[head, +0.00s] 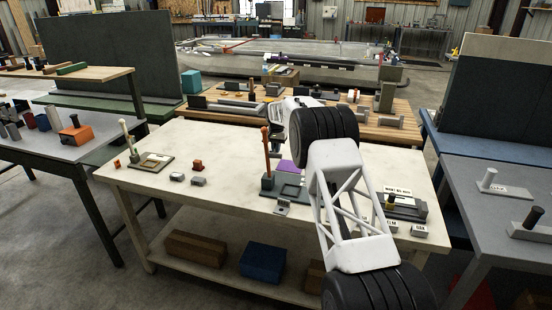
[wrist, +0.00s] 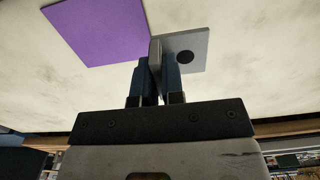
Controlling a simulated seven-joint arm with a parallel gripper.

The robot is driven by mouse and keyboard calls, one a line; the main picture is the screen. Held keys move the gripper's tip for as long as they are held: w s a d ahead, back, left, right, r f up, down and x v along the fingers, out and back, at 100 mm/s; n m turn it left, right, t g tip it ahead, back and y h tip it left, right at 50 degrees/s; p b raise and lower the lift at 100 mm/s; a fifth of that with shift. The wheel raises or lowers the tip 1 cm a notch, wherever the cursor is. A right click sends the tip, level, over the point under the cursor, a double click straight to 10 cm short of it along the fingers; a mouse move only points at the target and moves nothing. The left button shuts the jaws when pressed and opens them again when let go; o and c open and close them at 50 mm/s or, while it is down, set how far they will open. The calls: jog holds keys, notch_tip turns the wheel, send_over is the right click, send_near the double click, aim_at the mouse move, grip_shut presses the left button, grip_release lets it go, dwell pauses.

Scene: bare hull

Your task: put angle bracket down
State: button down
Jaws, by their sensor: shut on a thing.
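In the wrist view my gripper (wrist: 156,66) is shut on the upright flange of a grey angle bracket (wrist: 202,46). The bracket's flat plate, with a dark round hole, extends to the right of the fingers. The pale tabletop lies behind it; I cannot tell whether the plate touches it. In the head view the purple square (head: 286,166) is partly hidden by my arm, and I cannot make out the fingers or the held bracket.
The pale table (head: 225,150) carries a tray (head: 152,162) at left and a green-grey stand with a reddish post (head: 267,160) near the middle. A small grey piece (head: 282,207) lies near the front edge. The table's left-middle is fairly clear.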

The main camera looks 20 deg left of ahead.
aim_at(276, 163)
jog(key=shift+f, duration=0.1)
jog(key=shift+f, duration=2.35)
jog(key=shift+f, duration=0.15)
jog(key=c, duration=1.2)
grip_release()
jog(key=shift+c, duration=0.2)
notch_tip(276, 163, up, 12)
jog(key=shift+r, duration=0.15)
